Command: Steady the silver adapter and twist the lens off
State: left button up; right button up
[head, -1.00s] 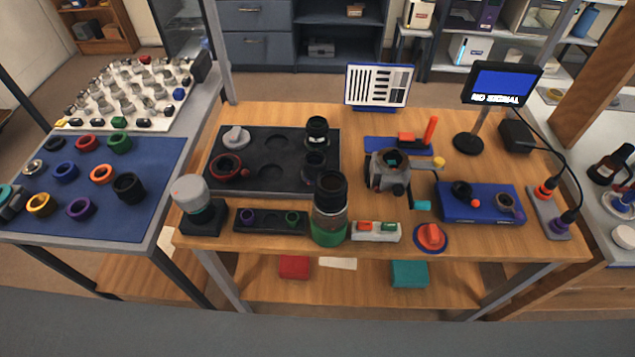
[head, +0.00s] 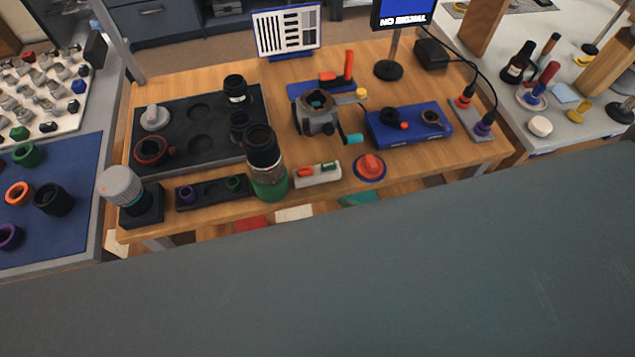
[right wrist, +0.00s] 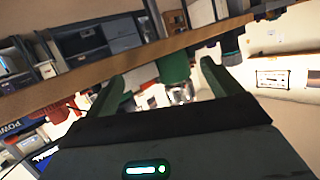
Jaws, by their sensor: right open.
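A tall black lens (head: 262,147) stands upright near the front edge of the wooden table in the head view. The silver adapter (head: 269,174) shows as a narrow grey band under it, above a green base (head: 270,188). In the right wrist view, my right gripper (right wrist: 165,73) is open, its two fingers spread apart. A green part (right wrist: 174,66) and a silvery part (right wrist: 181,93) appear beyond and between the fingers; I cannot tell how far away they are. Neither gripper shows in the head view, and my left gripper is not in view.
A grey lamp-like device (head: 122,187) and a small black tray (head: 212,190) stand left of the lens. A white block with coloured buttons (head: 317,174) and a red knob (head: 370,166) are to its right. A camera body (head: 316,112) stands behind. Clear wood is scarce around the lens.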

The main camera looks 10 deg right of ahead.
aim_at(265, 161)
jog(key=w+a+r+n+t+y, duration=0.1)
jog(key=w+r+y, duration=0.3)
jog(key=r, duration=0.5)
jog(key=shift+w+a+n, duration=0.15)
jog(key=shift+a+n, duration=0.6)
jog(key=shift+n, duration=0.15)
jog(key=shift+a, duration=0.1)
jog(key=x, duration=1.2)
